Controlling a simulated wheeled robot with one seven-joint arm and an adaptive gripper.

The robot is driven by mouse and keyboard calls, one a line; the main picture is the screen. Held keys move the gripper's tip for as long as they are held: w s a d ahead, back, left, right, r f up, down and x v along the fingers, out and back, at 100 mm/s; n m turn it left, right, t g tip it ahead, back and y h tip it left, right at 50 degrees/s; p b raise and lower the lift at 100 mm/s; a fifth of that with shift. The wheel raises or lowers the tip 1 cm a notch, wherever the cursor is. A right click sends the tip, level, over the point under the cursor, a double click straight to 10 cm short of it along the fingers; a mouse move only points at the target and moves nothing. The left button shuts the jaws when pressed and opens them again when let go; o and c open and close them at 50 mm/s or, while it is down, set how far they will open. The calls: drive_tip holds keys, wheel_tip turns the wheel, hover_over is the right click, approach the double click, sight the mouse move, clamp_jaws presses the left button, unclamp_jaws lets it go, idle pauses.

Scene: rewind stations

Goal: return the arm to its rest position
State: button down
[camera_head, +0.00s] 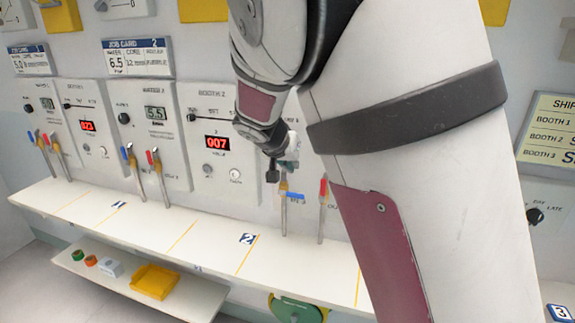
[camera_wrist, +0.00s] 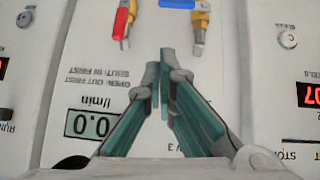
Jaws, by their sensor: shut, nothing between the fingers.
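My gripper (camera_wrist: 162,68) is shut in the wrist view, its two teal-padded fingers meeting with nothing between them. It is in front of a wall panel with a display (camera_wrist: 92,123) reading 0.0 l/min. In the head view my arm reaches down toward the panels right of booth 2. My large white arm link covers much of the right half, and the gripper itself is mostly hidden there. A blue-handled valve (camera_head: 294,195) has its handle crosswise. A red-handled valve (camera_head: 322,188) beside it has its handle roughly upright. Both also show at the top of the wrist view.
A white shelf (camera_head: 130,237) runs below the panels. A lower shelf (camera_head: 75,262) holds a yellow tray (camera_head: 154,281) and small coloured items. More red and blue valves stand at left. A booth 2 panel display (camera_head: 216,143) reads 907. A yellow sign (camera_head: 550,132) hangs at right.

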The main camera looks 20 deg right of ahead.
drive_tip(key=s+a+r+n+y, duration=0.1)
drive_tip(key=s+r+n+y, duration=0.1)
drive_tip(key=s, duration=1)
drive_tip(key=s+a+r+n+y, duration=0.1)
drive_tip(key=s+r+n+y, duration=0.1)
drive_tip(key=s, duration=0.9)
drive_tip(key=s+a+r+n+g+y, duration=0.1)
drive_tip(key=s+r+n+y, duration=0.1)
drive_tip(key=s, duration=1)
drive_tip(key=shift+s+a+r+n, duration=0.25)
drive_tip(key=shift+s+a+n, duration=0.05)
drive_tip(key=shift+n, duration=0.1)
